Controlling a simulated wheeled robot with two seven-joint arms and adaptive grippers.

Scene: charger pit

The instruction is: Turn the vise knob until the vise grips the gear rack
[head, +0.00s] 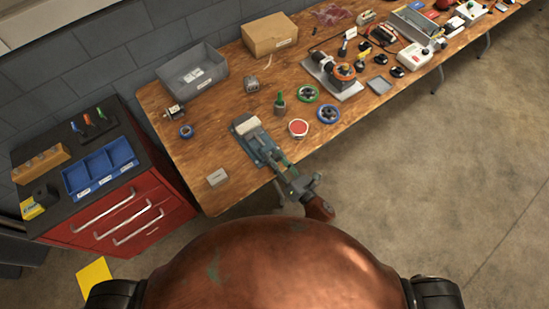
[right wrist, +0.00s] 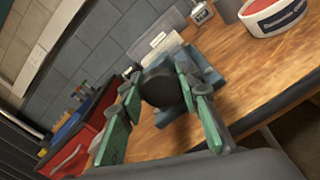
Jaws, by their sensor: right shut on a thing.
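The blue-grey vise (head: 262,148) lies on the wooden bench near its front edge. A pale block, apparently the gear rack (head: 247,125), sits at the vise's far end; a pale piece (right wrist: 163,50) also shows behind the knob in the right wrist view. My right gripper (head: 281,165) reaches the vise's near end from the front. In the right wrist view its green fingers stand on either side of the dark round vise knob (right wrist: 160,88), and it is shut on it. Whether the vise jaws touch the rack is too small to tell. My left gripper is not in view.
A red-topped round tub (head: 298,129) and a blue ring-shaped part (head: 328,114) stand right of the vise. A small pale box (head: 216,177) lies to its left. A grey bin (head: 191,75) and a cardboard box (head: 270,36) stand behind. A red drawer cabinet (head: 125,222) adjoins the bench.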

